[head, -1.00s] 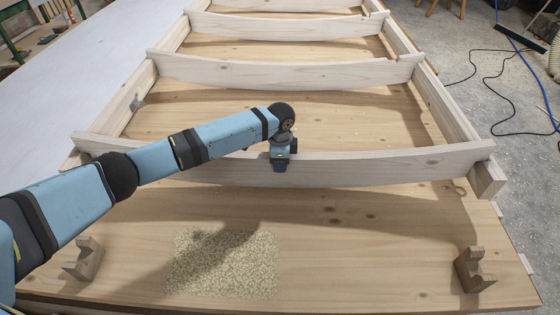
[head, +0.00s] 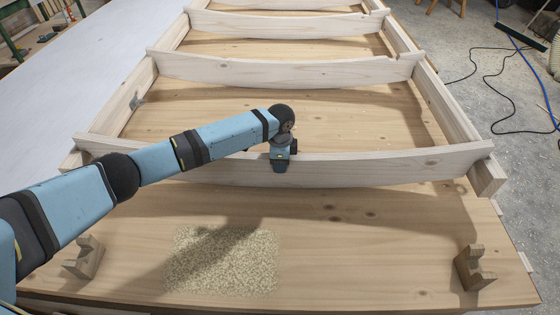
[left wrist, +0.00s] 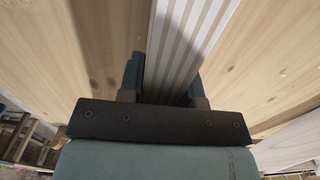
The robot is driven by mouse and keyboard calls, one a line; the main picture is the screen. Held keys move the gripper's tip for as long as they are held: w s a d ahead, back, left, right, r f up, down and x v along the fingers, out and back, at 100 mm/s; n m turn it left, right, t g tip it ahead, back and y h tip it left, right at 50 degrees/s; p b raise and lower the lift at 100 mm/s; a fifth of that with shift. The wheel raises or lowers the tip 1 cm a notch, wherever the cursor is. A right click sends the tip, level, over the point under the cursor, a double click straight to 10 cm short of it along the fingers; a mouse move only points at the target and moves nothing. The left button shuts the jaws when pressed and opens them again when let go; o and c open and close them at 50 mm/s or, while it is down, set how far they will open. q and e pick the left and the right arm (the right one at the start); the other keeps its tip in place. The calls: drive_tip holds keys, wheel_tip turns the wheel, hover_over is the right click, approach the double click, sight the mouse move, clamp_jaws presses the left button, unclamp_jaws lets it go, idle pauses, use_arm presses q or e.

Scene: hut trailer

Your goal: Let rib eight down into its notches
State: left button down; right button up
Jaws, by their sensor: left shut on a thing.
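Rib eight (head: 370,168), a long pale whitewashed board, lies level across the near ends of the left rail (head: 138,98) and the right rail (head: 450,105). My left gripper (head: 280,162) is shut on it, pinching its upper edge near mid-length from above. In the left wrist view the rib (left wrist: 185,45) runs between the two dark fingers (left wrist: 166,90). The rail ends show just below the rib's ends. The notches are hidden behind the rib, so I cannot tell how deep it sits. My right gripper is out of view.
Other ribs (head: 280,70) cross the rails farther back. Two notched wooden blocks stand near the front corners, left (head: 84,258) and right (head: 474,268). A speckled patch (head: 222,262) lies on the wooden deck (head: 350,250). Cables lie on the floor at right.

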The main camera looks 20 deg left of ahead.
use_arm(q)
drive_tip(key=c, duration=0.7)
unclamp_jaws()
wheel_tip(320, 180, up, 14)
drive_tip(key=shift+f+p, duration=0.1)
drive_tip(key=shift+p, duration=0.5)
